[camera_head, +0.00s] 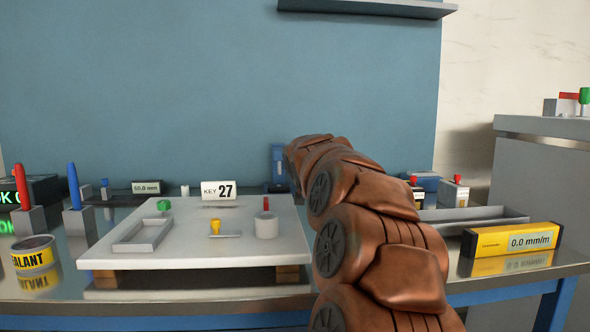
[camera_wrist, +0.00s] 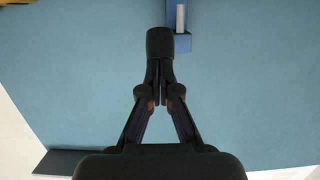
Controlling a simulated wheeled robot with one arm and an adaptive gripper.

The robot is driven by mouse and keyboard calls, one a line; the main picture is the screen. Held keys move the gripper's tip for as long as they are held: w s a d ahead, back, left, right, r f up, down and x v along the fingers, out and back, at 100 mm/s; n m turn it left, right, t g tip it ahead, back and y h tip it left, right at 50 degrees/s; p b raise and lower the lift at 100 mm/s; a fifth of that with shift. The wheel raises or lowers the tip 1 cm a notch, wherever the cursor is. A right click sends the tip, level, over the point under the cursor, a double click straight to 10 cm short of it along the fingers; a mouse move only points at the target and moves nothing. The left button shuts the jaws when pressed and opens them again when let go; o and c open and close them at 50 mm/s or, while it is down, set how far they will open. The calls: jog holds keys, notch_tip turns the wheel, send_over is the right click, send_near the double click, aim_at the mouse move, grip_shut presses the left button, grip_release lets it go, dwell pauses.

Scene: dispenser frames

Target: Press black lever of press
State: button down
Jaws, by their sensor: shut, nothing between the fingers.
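A blue upright (camera_head: 277,154), probably part of the press, stands at the back of the bench in the head view, just left of the far end of my arm. The wrist view shows a blue part with a grey rod (camera_wrist: 181,40) at the top, just right of my fingertips. My gripper (camera_wrist: 160,45) is shut and empty there, with its tips in front of or beside the blue part; I cannot tell whether they touch. In the head view my arm hides my gripper.
A white board (camera_head: 200,250) with small fixtures and a KEY 27 sign (camera_head: 219,190) lies left of my arm. A sealant can (camera_head: 35,253) stands at far left. A yellow gauge (camera_head: 511,241) and a grey tray (camera_head: 475,219) are at right. A shelf (camera_head: 367,8) hangs above.

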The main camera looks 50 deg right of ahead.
jog(key=shift+f+b, duration=0.35)
jog(key=shift+b, duration=0.1)
dwell(0.4)
jog(key=r+p+v, duration=0.2)
jog(key=v, duration=1.1)
jog(key=shift+w+d+r, duration=0.25)
jog(key=shift+r, duration=0.05)
jog(key=shift+a, duration=0.1)
dwell(0.8)
